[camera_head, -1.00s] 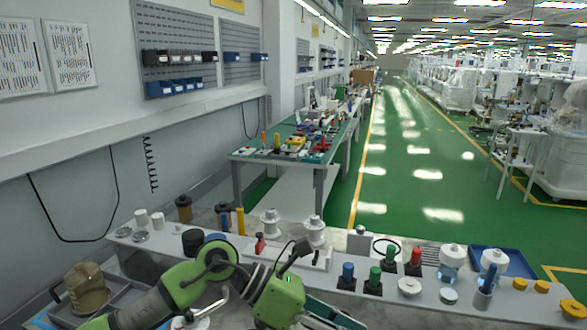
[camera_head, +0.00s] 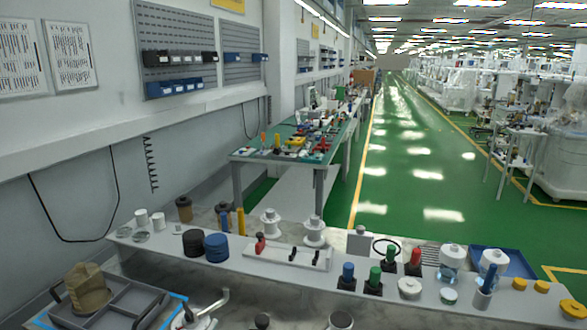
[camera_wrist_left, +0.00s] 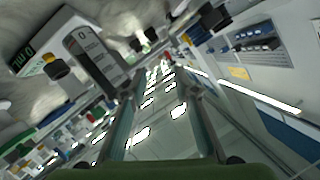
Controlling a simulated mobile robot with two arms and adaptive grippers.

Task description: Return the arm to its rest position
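My left gripper (camera_wrist_left: 163,100) shows in the left wrist view. Its two fingers are apart, with nothing between them, and the hall with its bright light patches shows tilted behind them. No arm or gripper of mine shows in the head view now. My right gripper is in neither view.
A divided tray (camera_head: 137,301) holding a brown bag (camera_head: 87,289) is at front left. A green bench (camera_head: 342,134) stands beyond; the aisle floor is clear.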

